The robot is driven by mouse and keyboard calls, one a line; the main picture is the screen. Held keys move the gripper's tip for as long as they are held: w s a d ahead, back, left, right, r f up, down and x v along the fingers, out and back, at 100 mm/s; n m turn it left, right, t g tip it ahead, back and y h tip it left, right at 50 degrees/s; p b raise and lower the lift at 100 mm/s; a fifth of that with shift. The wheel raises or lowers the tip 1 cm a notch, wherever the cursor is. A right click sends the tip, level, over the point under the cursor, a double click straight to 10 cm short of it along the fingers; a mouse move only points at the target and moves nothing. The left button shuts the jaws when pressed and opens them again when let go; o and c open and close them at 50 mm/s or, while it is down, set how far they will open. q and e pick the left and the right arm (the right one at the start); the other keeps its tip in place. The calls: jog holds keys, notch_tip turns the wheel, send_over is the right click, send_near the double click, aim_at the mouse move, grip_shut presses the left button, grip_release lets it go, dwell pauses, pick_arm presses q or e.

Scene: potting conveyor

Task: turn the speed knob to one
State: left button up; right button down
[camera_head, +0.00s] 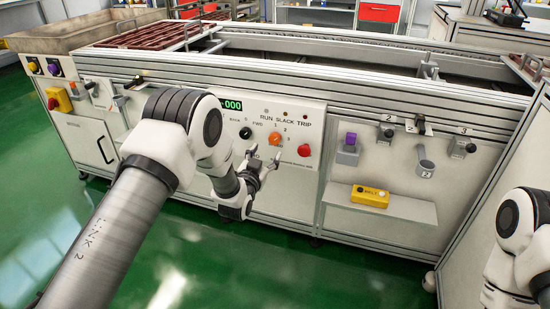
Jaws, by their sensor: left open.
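The control panel (310,122) on the front of the conveyor carries an orange knob (274,138) with small numbers at its upper right, which I take for the speed knob. Its pointer is too small to read. A black knob (246,133) sits to its left and a red button (304,150) to its right. My left gripper (264,167) is open and empty, just below the orange knob and apart from it in the picture. My left arm hides the lower left of the panel. My right arm shows at the right edge, but its gripper is out of view.
A green display (230,105) reads 000, with small lamps beside it. Right of the panel are a purple knob (350,138), a grey lever (426,167) and a shelf with a yellow box (370,196). A yellow switch box (60,100) is at far left. The green floor in front is clear.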

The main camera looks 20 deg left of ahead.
aim_at(273, 141)
pick_arm(q)
jog(key=w+b, duration=0.1)
jog(key=w, duration=0.2)
jog(key=w+b, duration=0.1)
jog(key=w, duration=0.2)
jog(key=shift+d+f, duration=0.15)
jog(key=shift+w, duration=0.35)
jog(key=c, duration=1.1)
jog(key=shift+c, duration=0.2)
jog(key=shift+r+n, duration=0.25)
jog(key=shift+n, duration=0.05)
jog(key=n+p, duration=0.2)
jog(key=n, duration=0.1)
jog(key=n+p, duration=0.1)
jog(key=n, duration=0.4)
jog(key=shift+n, duration=0.3)
